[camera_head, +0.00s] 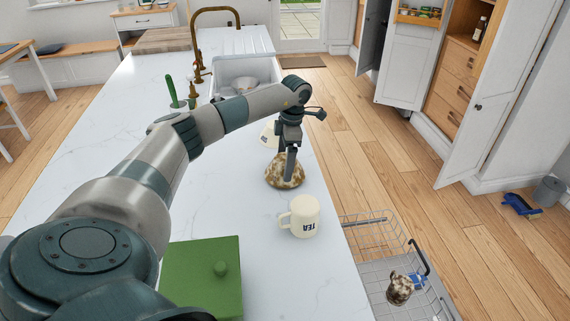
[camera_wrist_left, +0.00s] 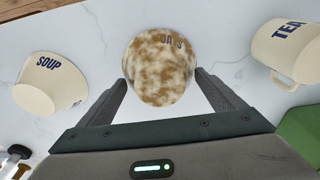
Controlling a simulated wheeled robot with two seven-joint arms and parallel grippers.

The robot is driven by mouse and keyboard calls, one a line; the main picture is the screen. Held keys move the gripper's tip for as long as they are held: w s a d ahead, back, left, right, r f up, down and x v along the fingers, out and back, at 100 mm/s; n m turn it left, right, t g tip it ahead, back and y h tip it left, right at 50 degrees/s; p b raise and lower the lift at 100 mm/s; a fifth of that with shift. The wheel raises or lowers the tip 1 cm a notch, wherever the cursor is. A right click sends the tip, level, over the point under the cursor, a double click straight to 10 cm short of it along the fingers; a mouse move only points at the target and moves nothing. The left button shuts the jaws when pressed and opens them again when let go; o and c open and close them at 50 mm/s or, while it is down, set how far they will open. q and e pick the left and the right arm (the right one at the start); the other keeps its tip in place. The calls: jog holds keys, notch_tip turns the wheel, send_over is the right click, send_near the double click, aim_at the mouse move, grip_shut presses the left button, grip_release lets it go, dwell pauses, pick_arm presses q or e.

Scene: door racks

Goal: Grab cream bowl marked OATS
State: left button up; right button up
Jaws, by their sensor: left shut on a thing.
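The OATS bowl (camera_head: 272,176) is cream with brown mottled stains and sits on the white counter, apparently upside down. In the left wrist view the bowl (camera_wrist_left: 160,62) shows part of its blue OATS lettering at the top right, between my two fingers. My left gripper (camera_head: 287,170) reaches down from above and is shut on the bowl, one finger on each side. My right gripper is not in view.
A cream TEA mug (camera_head: 304,217) stands close in front. A SOUP bowl (camera_wrist_left: 50,84) lies on the other side. A green box (camera_head: 203,278) is nearer me; a sink (camera_head: 245,68) is behind. A wire rack (camera_head: 365,222) with a stained mug (camera_head: 399,289) sticks out at right.

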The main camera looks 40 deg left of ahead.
pick_arm(q)
jog(key=r, duration=0.1)
jog(key=r+b, duration=0.2)
jog(key=shift+w+d+r, duration=0.1)
jog(key=shift+w+d, duration=0.2)
jog(key=shift+w, duration=0.05)
jog(key=w+d+r+b, duration=0.4)
jog(key=w+d+r, duration=0.2)
jog(key=w+r, duration=0.1)
jog(key=shift+w+d, duration=0.25)
jog(key=shift+w, duration=0.55)
